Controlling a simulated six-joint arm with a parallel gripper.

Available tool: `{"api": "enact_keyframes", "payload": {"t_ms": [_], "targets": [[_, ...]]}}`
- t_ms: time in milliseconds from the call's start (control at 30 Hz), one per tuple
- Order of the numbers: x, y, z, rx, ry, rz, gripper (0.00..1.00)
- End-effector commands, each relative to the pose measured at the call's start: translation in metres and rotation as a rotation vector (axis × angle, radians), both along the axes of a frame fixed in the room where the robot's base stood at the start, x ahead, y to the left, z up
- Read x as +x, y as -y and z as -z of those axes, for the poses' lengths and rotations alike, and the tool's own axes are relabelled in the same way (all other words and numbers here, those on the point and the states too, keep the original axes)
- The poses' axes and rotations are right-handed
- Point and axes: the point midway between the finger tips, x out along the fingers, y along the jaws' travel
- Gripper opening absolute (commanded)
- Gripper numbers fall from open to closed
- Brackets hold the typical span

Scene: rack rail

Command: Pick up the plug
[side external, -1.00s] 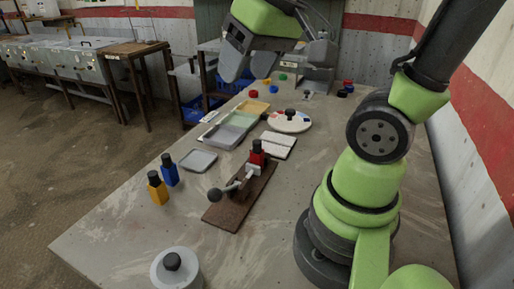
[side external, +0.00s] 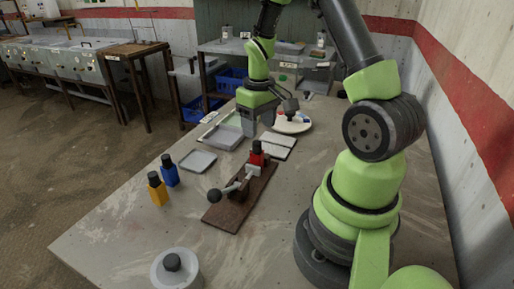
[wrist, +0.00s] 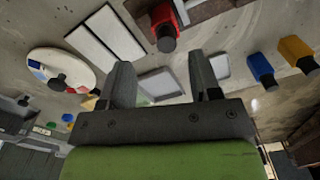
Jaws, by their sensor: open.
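No single thing is clearly marked as the plug. Black-topped blocks are the likely candidates. A red one (side external: 256,158) stands in the clamp fixture on a brown board (side external: 225,213); it is at the top of the wrist view (wrist: 165,22). A blue one (side external: 169,174) and a yellow one (side external: 157,190) stand upright on the table at left; the wrist view shows the blue (wrist: 261,68) and yellow (wrist: 296,48) at right.
A small grey tray (side external: 198,161), white panels (side external: 271,148) and a round white dial (side external: 300,126) lie nearby. The clamp handle's ball (side external: 214,195) sticks out. A grey cylinder (side external: 163,277) stands in front. The front-left table is clear.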

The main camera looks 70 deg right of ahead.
Motion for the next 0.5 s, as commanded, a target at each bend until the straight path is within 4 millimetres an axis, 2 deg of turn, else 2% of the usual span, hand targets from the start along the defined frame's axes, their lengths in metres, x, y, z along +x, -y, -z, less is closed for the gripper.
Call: {"api": "enact_keyframes", "payload": {"t_ms": [300,500], "targets": [[0.002,-0.008,0.041,0.003,-0.004,0.001,0.57],[0.002,-0.007,0.054,0.000,0.000,0.002,0.57]]}}
